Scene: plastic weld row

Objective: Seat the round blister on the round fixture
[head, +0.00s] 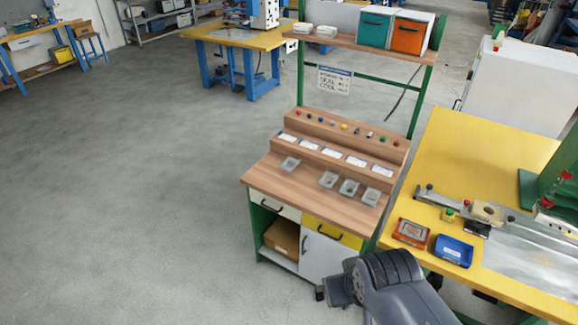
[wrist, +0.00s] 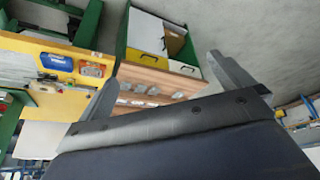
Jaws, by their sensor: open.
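Several small clear blisters lie on the wooden bench top (head: 310,205): one at the left (head: 290,164), and a group of others to its right (head: 349,188). They are too small to tell which is round. A tan block (head: 487,213) on the yellow table may be the round fixture; its shape is unclear. My gripper (wrist: 163,68) is open, with its two grey fingers wide apart and nothing between them. The blisters also show small in the wrist view (wrist: 138,92), beyond the fingers. In the head view my arm is low in front of the bench, and the fingers cannot be made out.
The yellow table (head: 450,150) holds a red tray (head: 411,233), a blue tray (head: 453,250) and a green machine (head: 555,195). The bench has stepped ledges with labels (head: 325,153) and an upper shelf with teal (head: 376,27) and orange bins (head: 411,35). Floor to the left is clear.

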